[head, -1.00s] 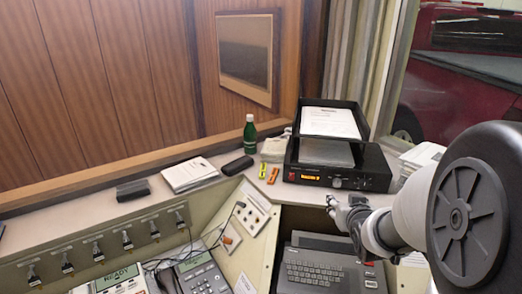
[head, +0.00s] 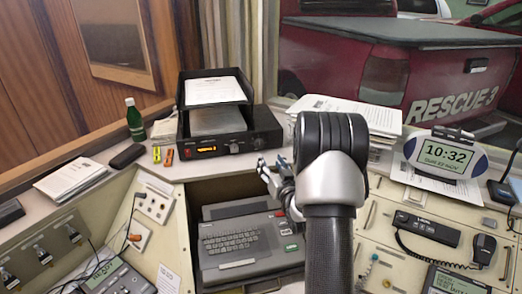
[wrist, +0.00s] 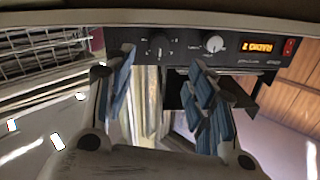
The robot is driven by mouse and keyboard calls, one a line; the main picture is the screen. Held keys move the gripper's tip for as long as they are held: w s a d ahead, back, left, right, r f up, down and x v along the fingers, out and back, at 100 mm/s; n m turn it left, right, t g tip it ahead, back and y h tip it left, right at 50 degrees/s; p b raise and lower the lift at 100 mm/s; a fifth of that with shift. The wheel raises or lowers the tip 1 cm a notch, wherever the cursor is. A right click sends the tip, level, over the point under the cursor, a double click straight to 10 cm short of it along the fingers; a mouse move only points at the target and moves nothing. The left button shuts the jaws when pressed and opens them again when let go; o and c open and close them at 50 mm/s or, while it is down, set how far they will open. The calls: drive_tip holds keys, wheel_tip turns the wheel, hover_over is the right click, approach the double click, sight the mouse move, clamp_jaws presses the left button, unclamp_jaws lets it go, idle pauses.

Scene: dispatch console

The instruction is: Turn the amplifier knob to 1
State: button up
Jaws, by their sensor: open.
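The amplifier (head: 219,150) is a black box on the ledge with an orange lit display. Its front panel also shows, upside down, in the wrist view (wrist: 187,52). A dark knob (wrist: 158,45) with marks around it sits beside a smaller silver knob (wrist: 214,44); I cannot read the dark knob's setting. In the head view the dark knob (head: 257,143) is small. My gripper (head: 272,172) is just in front of and below the amplifier's right end. In the wrist view my gripper (wrist: 160,75) is open and empty, its blue-padded fingers apart below the panel, the dark knob between them.
A black paper tray (head: 214,88) stands on the amplifier. A paper stack (head: 350,112) is to its right; a green bottle (head: 135,120) and markers are to its left. A typewriter-like keyboard (head: 240,245) sits in the recess below. A clock (head: 441,152) stands further right.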

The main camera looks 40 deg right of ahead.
sight(260, 145)
drive_tip(key=b+x, duration=0.2)
drive_tip(key=x, duration=0.8)
drive_tip(key=shift+w+d, duration=0.15)
drive_tip(key=shift+w, duration=0.2)
drive_tip(key=shift+c, duration=0.5)
drive_tip(key=c, duration=1)
